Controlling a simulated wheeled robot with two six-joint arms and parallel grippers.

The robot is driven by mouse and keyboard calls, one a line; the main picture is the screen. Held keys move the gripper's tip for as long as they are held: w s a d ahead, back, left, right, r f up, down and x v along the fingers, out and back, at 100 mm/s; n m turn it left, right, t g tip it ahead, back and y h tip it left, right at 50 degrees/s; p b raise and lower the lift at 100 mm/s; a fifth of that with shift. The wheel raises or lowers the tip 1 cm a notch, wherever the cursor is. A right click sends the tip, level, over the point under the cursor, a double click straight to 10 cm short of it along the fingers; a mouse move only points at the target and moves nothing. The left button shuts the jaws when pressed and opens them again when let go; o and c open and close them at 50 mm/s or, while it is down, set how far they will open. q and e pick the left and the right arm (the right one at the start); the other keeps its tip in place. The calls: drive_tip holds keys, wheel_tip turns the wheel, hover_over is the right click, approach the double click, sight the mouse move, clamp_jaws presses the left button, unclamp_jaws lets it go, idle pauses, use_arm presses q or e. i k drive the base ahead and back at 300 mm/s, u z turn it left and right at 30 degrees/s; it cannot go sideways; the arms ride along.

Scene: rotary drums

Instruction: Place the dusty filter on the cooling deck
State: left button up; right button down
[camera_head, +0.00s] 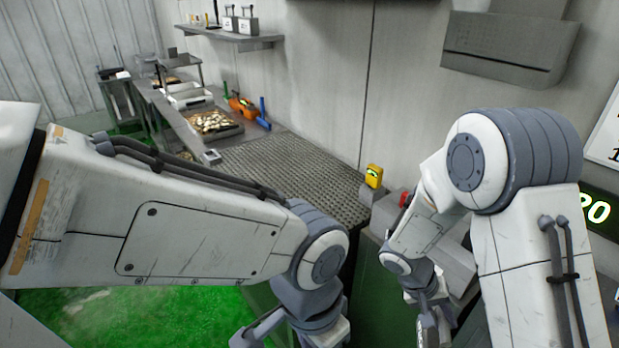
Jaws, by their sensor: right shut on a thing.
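A dark perforated metal deck (285,172), which looks like the cooling deck, runs along the wall in the middle, and its surface is bare. My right gripper (437,322) points down at the bottom, right of and nearer than the deck. It is shut on a pale-edged thing (421,331), mostly cut off by the frame; I cannot tell if this is the dusty filter. My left gripper (272,335) hangs at the bottom edge in front of the deck. Its fingertips are cut off, so its opening cannot be told. No other filter is recognisable.
A yellow device (374,176) stands at the deck's right end, beside grey boxes with a red part (404,199). A tray of pale pieces (213,122), an orange tool (242,107) and a blue tool (264,112) lie at the far end. A shelf (228,37) hangs above.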

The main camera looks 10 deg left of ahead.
sight(271, 179)
drive_tip(key=u, duration=2.4)
drive_tip(key=i, duration=2.6)
drive_tip(key=z, duration=2.05)
